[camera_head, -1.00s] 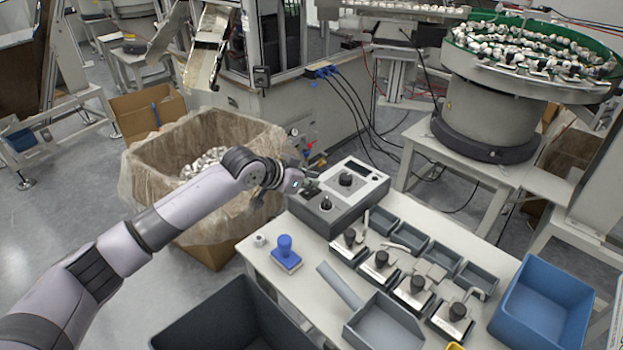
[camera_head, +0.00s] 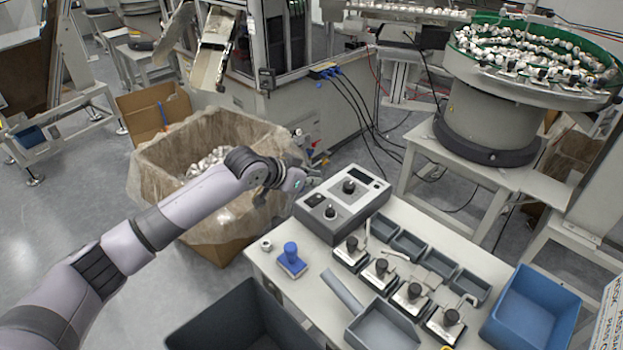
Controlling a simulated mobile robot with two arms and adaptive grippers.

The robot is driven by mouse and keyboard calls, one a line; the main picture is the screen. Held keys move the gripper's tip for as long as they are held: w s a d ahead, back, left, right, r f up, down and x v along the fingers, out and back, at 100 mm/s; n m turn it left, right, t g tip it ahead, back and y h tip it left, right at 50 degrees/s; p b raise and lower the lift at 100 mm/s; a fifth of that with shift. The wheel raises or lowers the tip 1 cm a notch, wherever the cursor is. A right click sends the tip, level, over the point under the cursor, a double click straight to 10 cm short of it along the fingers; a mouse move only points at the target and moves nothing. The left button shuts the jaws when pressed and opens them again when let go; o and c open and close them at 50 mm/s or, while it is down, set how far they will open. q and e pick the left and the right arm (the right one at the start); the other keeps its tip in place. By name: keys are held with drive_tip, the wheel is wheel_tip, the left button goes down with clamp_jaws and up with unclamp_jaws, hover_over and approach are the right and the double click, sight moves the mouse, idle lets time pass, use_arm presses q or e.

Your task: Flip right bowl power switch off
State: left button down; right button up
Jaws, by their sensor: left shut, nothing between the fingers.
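The grey control box (camera_head: 342,208) stands at the back left of the white worktable. It has a dark rocker switch (camera_head: 316,200) at its left, two black knobs and a small dark display. Which of these is the right bowl power switch, and the rocker's position, I cannot tell. My left gripper (camera_head: 309,177) is just left of and behind the box, apart from the switch. It is shut and empty; its fingertips are small and hard to see. My right gripper is not in view. The right feeder bowl (camera_head: 462,45), green-rimmed and full of white caps, stands at the back right.
Several black-knobbed fixtures and grey trays (camera_head: 409,245) fill the table right of the box. A blue stamp (camera_head: 291,260) stands in front. A blue bin (camera_head: 532,310) is at the right. A lined carton (camera_head: 150,185) stands under my left arm.

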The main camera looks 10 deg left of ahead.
use_arm(q)
drive_tip(key=shift+b+v, duration=0.7)
drive_tip(key=shift+v, duration=0.5)
drive_tip(key=s+a+r, duration=0.2)
drive_tip(key=s+r, duration=0.1)
drive_tip(key=r, duration=0.3)
drive_tip(key=shift+s+a+b, duration=0.3)
drive_tip(key=shift+s, duration=0.1)
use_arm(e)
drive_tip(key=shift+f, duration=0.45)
use_arm(q)
drive_tip(key=shift+r, duration=0.1)
